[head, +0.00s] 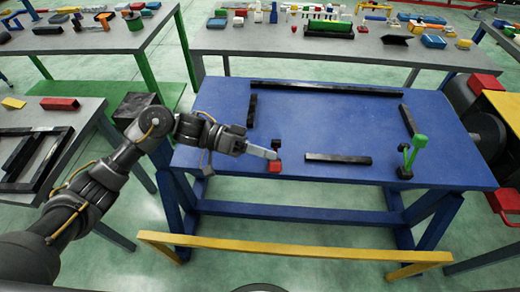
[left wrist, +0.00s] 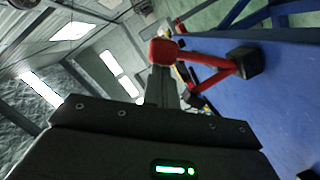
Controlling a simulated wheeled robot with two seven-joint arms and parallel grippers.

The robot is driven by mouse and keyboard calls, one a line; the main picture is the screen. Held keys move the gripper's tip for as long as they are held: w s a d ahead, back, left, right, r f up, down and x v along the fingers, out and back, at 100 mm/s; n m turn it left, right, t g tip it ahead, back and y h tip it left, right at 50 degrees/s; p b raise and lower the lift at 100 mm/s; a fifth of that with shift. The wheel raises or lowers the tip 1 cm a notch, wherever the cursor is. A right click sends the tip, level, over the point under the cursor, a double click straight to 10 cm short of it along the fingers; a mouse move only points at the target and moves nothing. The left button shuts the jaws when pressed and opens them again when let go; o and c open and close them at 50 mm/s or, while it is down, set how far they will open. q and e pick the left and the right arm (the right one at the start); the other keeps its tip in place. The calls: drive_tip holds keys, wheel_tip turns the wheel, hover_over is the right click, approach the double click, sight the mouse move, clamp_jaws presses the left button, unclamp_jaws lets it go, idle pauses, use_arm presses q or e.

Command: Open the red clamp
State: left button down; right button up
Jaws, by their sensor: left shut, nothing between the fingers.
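The red clamp (head: 275,166) is at the front edge of the blue table, left of the front black bar. In the head view only its red end and a black part are clear; my gripper hides some of it. In the left wrist view the red clamp (left wrist: 207,60) shows a rounded red end, red arms and a black block. My left gripper (head: 270,154) is shut and empty, its tip right at the clamp. In the left wrist view the shut fingers (left wrist: 160,80) lie just below the red end; I cannot tell if they touch it. My right gripper is not in view.
The blue table (head: 330,125) carries black bars (head: 338,159) laid out like a frame. A green clamp (head: 411,152) stands upright at the front right. A yellow rail (head: 290,248) runs low in front. Grey benches with parts stand behind and at left.

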use_arm(q)
drive_tip(key=shift+f, duration=0.1)
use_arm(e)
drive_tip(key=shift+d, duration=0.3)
